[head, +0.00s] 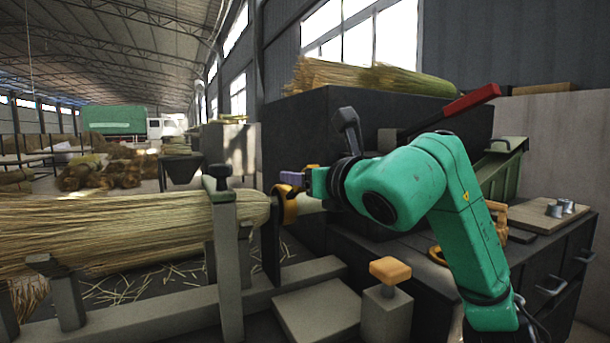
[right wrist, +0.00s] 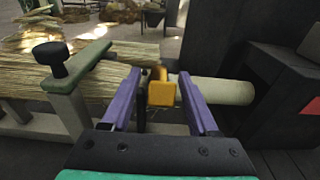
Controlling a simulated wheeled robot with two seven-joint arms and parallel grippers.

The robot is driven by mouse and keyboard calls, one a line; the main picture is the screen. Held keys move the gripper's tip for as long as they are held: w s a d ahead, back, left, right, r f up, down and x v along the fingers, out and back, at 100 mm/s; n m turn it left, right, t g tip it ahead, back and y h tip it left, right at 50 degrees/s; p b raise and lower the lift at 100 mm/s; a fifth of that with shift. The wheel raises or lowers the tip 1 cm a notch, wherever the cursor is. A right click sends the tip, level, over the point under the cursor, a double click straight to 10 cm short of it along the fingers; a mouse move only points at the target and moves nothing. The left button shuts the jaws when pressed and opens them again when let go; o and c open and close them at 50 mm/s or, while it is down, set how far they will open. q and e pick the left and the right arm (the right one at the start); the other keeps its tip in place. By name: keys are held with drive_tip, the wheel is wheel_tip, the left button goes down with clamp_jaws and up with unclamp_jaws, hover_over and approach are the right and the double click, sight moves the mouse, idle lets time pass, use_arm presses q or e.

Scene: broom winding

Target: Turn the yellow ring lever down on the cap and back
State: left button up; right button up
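The yellow ring lever (head: 287,206) sits at the right end of the straw bundle (head: 130,228), beside an upright dark plate (head: 271,245). A pale cylinder (right wrist: 228,91) extends to the right of the lever in the right wrist view; I cannot tell which part is the cap. My right gripper (head: 299,179) is at the lever with its purple fingers. In the right wrist view its fingers are apart, with the lever's yellow block (right wrist: 161,94) between them and gaps at both sides. My left gripper is out of view.
A grey clamp post with a black knob (head: 221,171) stands left of the lever. An orange-topped grey post (head: 390,270) stands in front. A large dark cabinet (head: 290,125) is behind, with a red-handled lever (head: 470,100). A dark bench with drawers (head: 555,265) is at right.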

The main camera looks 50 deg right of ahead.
drive_tip(key=shift+r, duration=0.1)
drive_tip(key=v, duration=1.4)
drive_tip(key=shift+s, duration=0.25)
drive_tip(key=shift+a, duration=0.1)
